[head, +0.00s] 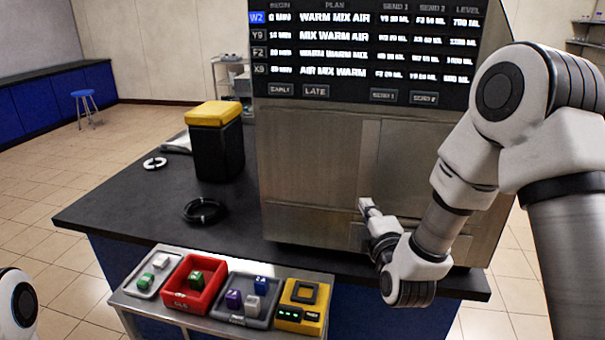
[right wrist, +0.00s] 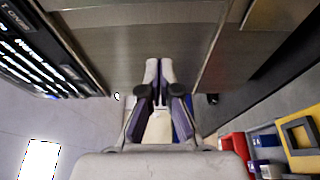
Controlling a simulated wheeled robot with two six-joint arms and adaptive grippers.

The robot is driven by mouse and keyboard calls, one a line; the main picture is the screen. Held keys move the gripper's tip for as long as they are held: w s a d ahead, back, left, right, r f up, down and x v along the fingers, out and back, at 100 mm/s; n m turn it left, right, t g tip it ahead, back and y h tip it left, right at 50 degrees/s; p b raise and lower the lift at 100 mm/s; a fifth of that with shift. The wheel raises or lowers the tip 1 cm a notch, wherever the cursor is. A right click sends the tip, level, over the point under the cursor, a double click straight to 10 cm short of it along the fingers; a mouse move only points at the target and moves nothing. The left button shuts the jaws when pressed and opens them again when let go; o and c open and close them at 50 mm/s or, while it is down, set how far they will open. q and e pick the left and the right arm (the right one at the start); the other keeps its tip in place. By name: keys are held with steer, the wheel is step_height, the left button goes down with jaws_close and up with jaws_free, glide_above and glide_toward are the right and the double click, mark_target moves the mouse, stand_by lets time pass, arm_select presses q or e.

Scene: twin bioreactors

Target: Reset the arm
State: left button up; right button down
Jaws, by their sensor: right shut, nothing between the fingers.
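My right arm comes in from the right in the head view. Its right gripper (head: 366,206) is shut with nothing in it. It is in front of the steel lower front of the bioreactor cabinet (head: 310,155), above the dark bench top. In the right wrist view the two fingertips (right wrist: 159,66) are together, pointing at the steel panel (right wrist: 130,40). I cannot tell whether they touch it. My left gripper is out of view; only a white part of my left arm shows at the lower left of the head view.
A display board (head: 365,50) tops the cabinet. On the bench (head: 130,210) stand a yellow-lidded black bin (head: 216,150) and black coiled rings (head: 204,210). In front, a shelf holds a grey tray (head: 139,287), red bin (head: 177,275), grey bin (head: 222,312) with small blocks, and yellow device (head: 290,322).

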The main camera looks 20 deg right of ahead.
steer(key=s+a+f+g+y, duration=0.1)
steer(key=s+a+f+g, duration=0.3)
steer(key=f, duration=0.7)
steer(key=s+f+m+g+y, duration=0.1)
steer(key=s+f+g, duration=0.1)
steer(key=s+f, duration=0.6)
steer(key=s+a+f+g+y, duration=0.1)
steer(key=s+f+g, duration=0.2)
steer(key=f, duration=1)
steer(key=s+a+f+m+g, duration=0.1)
steer(key=s+f+m+g, duration=0.2)
steer(key=s+m, duration=0.4)
steer(key=s+a+f+m+g, duration=0.2)
steer(key=s+f+m+g, duration=0.2)
steer(key=s+m, duration=0.4)
steer(key=s+g, duration=0.1)
steer(key=s, duration=0.2)
steer(key=shift+g+y, duration=0.3)
steer(key=shift+y, duration=0.1)
steer(key=shift+d, duration=0.1)
